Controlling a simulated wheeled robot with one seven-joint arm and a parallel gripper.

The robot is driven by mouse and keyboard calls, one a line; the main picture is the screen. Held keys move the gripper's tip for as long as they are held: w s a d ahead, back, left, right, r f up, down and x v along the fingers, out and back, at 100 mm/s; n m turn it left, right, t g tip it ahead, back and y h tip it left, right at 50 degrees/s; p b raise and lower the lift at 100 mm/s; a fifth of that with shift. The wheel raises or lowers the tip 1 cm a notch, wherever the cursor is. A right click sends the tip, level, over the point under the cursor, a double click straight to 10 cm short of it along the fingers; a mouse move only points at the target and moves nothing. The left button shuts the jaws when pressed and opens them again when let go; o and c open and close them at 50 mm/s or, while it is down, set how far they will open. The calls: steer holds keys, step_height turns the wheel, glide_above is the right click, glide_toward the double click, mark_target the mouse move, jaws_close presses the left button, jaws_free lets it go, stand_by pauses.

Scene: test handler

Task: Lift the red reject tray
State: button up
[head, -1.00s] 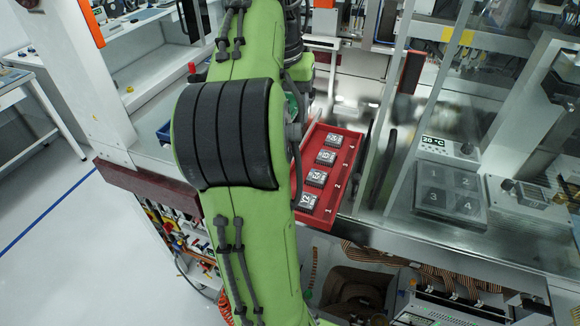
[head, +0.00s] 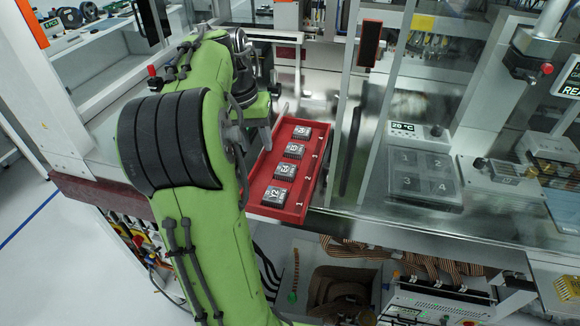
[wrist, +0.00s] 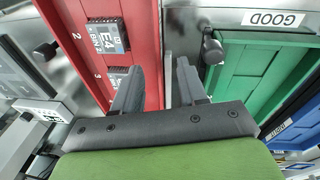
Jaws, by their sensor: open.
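The red reject tray (head: 313,163) sits on the bench in the head view, with several square dark chips in a row and numbers along its right side. In the wrist view the red tray (wrist: 76,52) fills the upper left, with chips in it. My gripper (wrist: 158,85) is open and empty. Its left finger overlaps the red tray's edge and its right finger lies beyond it, beside the green tray. The red side wall shows between the fingers; I cannot tell whether they touch it.
A green tray (wrist: 262,80) under a GOOD label stands beside the red one, with a blue tray (wrist: 292,126) beyond. Dark knobs (wrist: 211,47) stand near the trays. A clear panel and a numbered plate (head: 421,172) are right of the red tray.

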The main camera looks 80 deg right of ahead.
mark_target(262, 175)
steer(key=shift+s+d+f+b, duration=0.15)
steer(key=shift+f, duration=0.75)
steer(key=shift+s+d+f+b, duration=0.1)
steer(key=shift+s+f+b, duration=0.05)
steer(key=shift+f, duration=0.75)
steer(key=shift+f, duration=0.1)
steer(key=c, duration=0.7)
steer(key=shift+a, duration=0.1)
jaws_close()
steer(key=shift+f, duration=0.15)
